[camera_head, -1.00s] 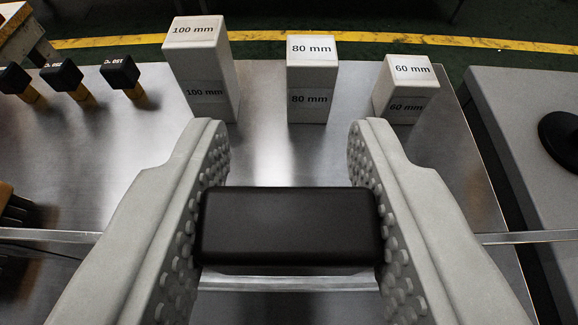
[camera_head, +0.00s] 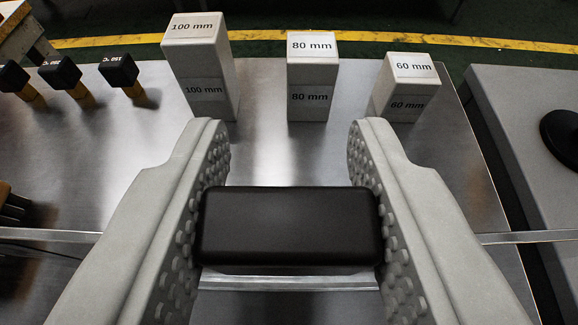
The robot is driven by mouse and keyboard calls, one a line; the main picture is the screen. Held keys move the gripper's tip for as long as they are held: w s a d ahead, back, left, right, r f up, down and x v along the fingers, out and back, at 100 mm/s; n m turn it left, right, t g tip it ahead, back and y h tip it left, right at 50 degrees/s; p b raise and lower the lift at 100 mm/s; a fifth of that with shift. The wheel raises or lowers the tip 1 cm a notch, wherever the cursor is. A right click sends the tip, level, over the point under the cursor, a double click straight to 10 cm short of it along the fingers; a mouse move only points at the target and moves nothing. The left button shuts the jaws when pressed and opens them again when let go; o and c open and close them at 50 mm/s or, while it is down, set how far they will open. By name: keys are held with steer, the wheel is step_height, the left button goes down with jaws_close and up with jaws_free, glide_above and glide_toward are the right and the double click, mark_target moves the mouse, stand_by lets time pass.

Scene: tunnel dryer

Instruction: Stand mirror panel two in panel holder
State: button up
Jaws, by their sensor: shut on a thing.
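My gripper (camera_head: 290,150) is shut on a black block-shaped piece (camera_head: 290,226) with rounded edges, held between its two studded grey fingers. A thin metal strip (camera_head: 290,283) shows just below the black piece and also runs out to the left and right behind the fingers. I cannot tell whether it belongs to the held thing or how it connects. No mirror face and no panel holder can be made out in this view.
White blocks marked 100 mm (camera_head: 200,65), 80 mm (camera_head: 312,75) and 60 mm (camera_head: 406,86) stand along the far edge of the metal table (camera_head: 270,150). Black-headed tools (camera_head: 60,73) stand at upper left. A grey surface (camera_head: 525,130) lies right, across a gap.

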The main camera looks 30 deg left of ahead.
steer(key=shift+f, duration=1.75)
stand_by(0.5)
steer(key=o, duration=0.9)
steer(key=shift+s, duration=0.1)
steer(key=v, duration=1.7)
steer(key=shift+d, duration=0.2)
